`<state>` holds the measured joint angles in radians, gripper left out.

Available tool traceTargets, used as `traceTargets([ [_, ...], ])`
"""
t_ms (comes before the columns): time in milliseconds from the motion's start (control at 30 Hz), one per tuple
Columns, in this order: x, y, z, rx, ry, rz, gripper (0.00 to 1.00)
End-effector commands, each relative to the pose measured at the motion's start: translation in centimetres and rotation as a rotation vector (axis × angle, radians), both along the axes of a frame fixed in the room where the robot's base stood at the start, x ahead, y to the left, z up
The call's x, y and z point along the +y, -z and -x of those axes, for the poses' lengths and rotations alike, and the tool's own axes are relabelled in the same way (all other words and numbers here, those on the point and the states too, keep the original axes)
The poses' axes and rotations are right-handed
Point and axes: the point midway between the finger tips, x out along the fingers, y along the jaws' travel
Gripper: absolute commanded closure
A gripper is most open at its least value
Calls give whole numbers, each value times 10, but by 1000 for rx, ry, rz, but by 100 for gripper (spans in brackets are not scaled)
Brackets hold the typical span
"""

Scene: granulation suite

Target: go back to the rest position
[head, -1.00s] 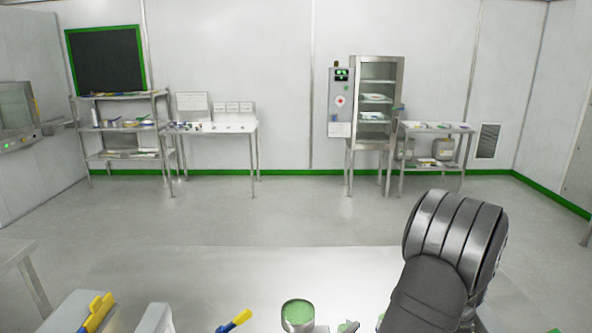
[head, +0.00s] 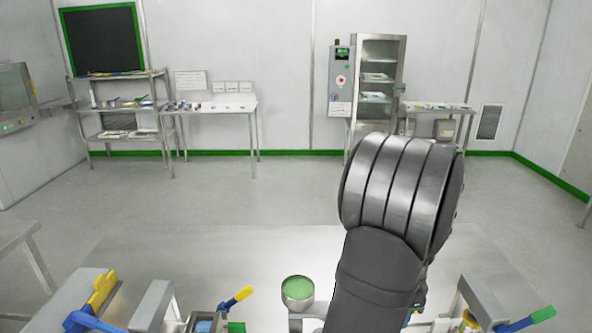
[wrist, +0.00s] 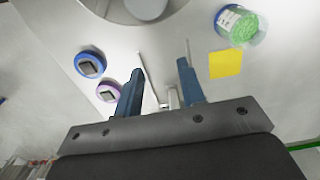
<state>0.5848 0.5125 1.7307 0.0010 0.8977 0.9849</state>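My gripper (wrist: 161,88) shows in the wrist view with its two blue-grey fingers apart and nothing between them. A pale surface lies beyond the fingertips. In the head view my arm rises at the right of centre and hides part of the steel table (head: 215,250); the gripper itself does not show there.
A container of green granules (head: 298,292) stands at the table's near part; a similar one shows in the wrist view (wrist: 240,25). Blue (wrist: 90,63) and purple (wrist: 108,90) round items and a yellow square (wrist: 225,64) lie near the gripper.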

Motion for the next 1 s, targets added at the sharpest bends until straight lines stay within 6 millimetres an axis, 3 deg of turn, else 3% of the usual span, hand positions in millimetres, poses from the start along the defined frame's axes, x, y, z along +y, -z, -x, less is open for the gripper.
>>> traceTargets([
  [533, 0, -111, 0, -3, 0, 3, 64],
  [1000, -53, -187, -2, -1, 2, 2, 64],
])
